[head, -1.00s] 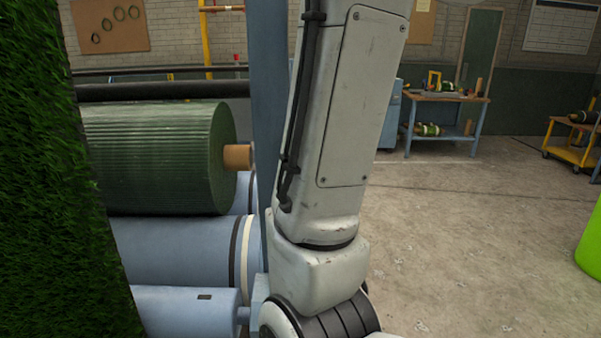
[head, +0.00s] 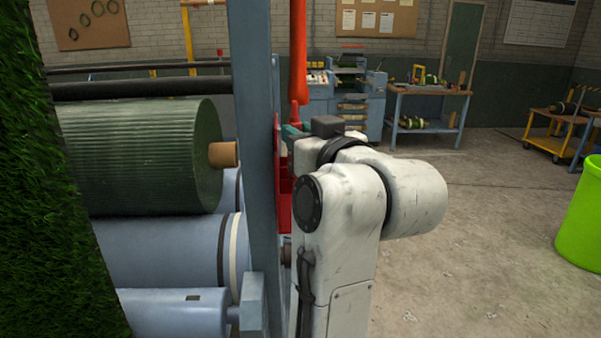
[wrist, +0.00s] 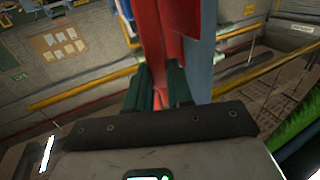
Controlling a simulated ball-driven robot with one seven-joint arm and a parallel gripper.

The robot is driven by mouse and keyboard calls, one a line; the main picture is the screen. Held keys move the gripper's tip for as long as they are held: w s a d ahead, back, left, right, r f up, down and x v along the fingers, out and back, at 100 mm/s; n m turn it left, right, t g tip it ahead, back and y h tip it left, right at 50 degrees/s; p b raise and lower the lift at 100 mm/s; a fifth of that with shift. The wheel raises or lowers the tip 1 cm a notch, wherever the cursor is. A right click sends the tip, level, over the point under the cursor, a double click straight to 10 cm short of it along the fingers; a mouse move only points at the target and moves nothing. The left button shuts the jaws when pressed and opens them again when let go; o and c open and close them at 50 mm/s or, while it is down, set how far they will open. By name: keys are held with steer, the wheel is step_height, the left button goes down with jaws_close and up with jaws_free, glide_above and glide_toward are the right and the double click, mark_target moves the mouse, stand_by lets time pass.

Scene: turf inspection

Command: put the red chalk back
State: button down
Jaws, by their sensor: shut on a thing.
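My gripper (head: 291,131) is at the blue upright post (head: 256,150), its green fingers shut on a long red thing, apparently the red chalk (head: 299,55). The chalk stands upright above the fingers and runs out of the top of the head view. In the wrist view, my gripper (wrist: 158,92) has red between its fingers, and the long red piece (wrist: 151,40) runs up from there. A red holder-like part (head: 284,195) is on the post just below my gripper, partly hidden by my arm. I cannot tell whether the chalk touches it.
A dark green roll (head: 140,155) and blue rollers (head: 165,250) lie left of the post. Turf (head: 50,190) hangs at the far left. A blue workbench (head: 428,93) and a yellow cart (head: 552,143) stand behind. A lime green bin (head: 582,215) is at right; open floor lies before it.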

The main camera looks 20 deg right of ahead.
step_height(320, 180, down, 7)
steer(key=shift+r, duration=0.2)
steer(key=shift+f, duration=0.1)
steer(key=c, duration=1.3)
jaws_free()
steer(key=s+p, duration=0.3)
steer(key=s, duration=0.1)
steer(key=s+p, duration=0.2)
steer(key=s, duration=0.2)
steer(key=s+d+p, duration=0.1)
steer(key=s+p, duration=0.2)
steer(key=s, duration=0.1)
steer(key=shift+p, duration=0.3)
